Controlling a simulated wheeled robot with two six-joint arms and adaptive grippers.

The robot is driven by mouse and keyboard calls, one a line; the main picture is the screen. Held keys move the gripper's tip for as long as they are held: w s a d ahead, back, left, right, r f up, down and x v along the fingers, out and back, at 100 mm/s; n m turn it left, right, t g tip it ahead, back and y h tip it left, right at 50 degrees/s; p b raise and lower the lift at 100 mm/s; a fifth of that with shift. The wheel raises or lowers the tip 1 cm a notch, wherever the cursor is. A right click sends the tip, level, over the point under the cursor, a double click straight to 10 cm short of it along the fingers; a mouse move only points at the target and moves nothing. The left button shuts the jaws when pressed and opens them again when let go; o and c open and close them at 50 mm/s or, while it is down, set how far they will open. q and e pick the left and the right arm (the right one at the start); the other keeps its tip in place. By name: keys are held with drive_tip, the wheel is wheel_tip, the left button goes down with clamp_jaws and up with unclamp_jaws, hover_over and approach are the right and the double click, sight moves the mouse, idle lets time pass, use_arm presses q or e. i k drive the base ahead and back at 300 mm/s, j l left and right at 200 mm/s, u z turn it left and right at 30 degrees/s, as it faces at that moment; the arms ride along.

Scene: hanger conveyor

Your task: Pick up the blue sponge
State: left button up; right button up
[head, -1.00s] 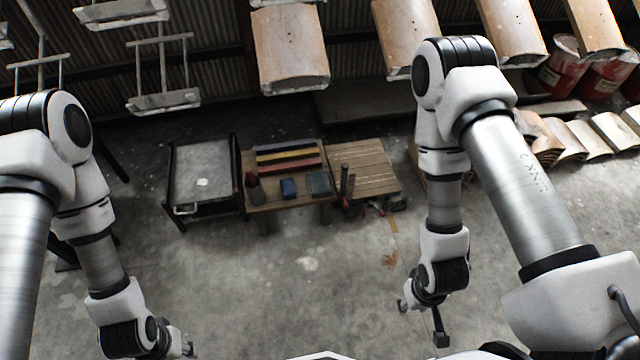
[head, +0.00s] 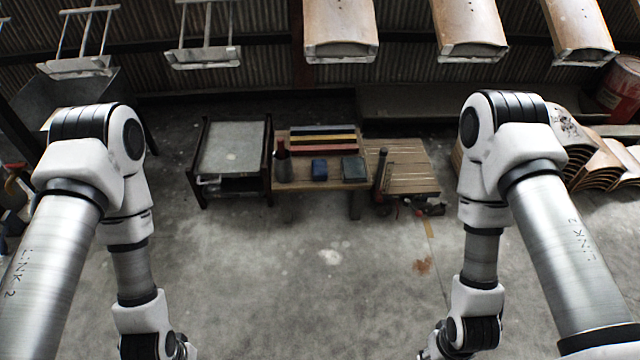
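The blue sponge (head: 319,170) is a small blue block on the wooden table (head: 300,184) in the middle distance. It lies between a dark reddish bottle-like object (head: 282,163) and a grey-green block (head: 354,169). My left gripper (head: 184,348) is at the bottom left edge, mostly cut off by the frame. My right gripper (head: 428,352) is at the bottom, right of centre, also mostly cut off. Both are far from the sponge, with bare floor between. Whether the fingers are open or shut does not show.
Coloured bars (head: 320,139) lie at the table's back. A grey-topped metal stand (head: 231,147) is at its left, a slatted wooden platform (head: 408,166) at its right. Hangers with curved tiles (head: 340,28) hang above. Curved tiles (head: 590,158) are stacked at right. The floor (head: 310,275) in front is clear.

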sight(319, 166)
drive_tip(key=i+j, duration=0.2)
drive_tip(key=i, duration=0.3)
drive_tip(key=i+j, duration=0.25)
drive_tip(key=i, duration=0.3)
drive_tip(key=i+j, duration=0.2)
drive_tip(key=i, duration=0.3)
drive_tip(key=l+z, duration=0.05)
